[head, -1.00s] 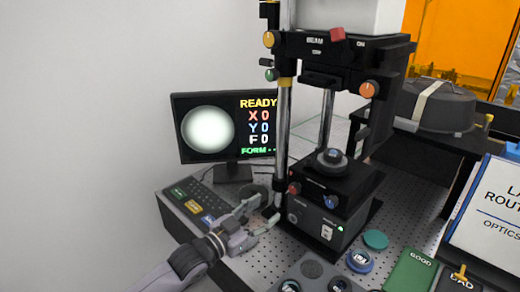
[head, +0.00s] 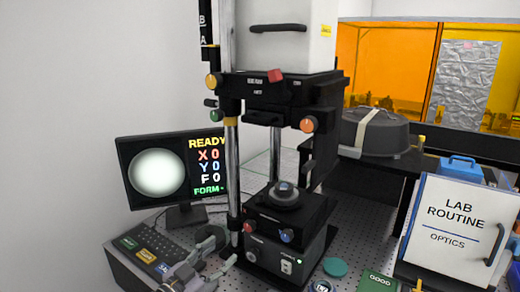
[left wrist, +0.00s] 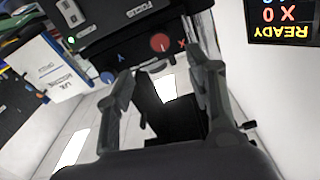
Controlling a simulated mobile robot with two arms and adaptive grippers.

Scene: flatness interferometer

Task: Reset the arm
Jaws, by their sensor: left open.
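My left gripper (head: 216,264) is at the bottom of the head view, just left of the base of the interferometer (head: 290,252). Its two fingers are spread with nothing between them, as the left wrist view (left wrist: 162,88) shows. The stage carries a red knob (head: 250,227) and a blue knob (head: 286,235), with a round part (head: 285,194) on top. The wrist view is upside down and shows the red knob (left wrist: 160,42) beyond the fingertips. Most of my left arm is cut off below the head view. My right gripper is not in view.
A monitor (head: 158,172) reads READY behind a keyboard panel (head: 150,247). A LAB ROUTINE box (head: 458,225) and a green GOOD mat (head: 378,283) are at the right. A teal disc (head: 335,267) lies on the perforated table. A dark strapped case (head: 374,133) sits behind.

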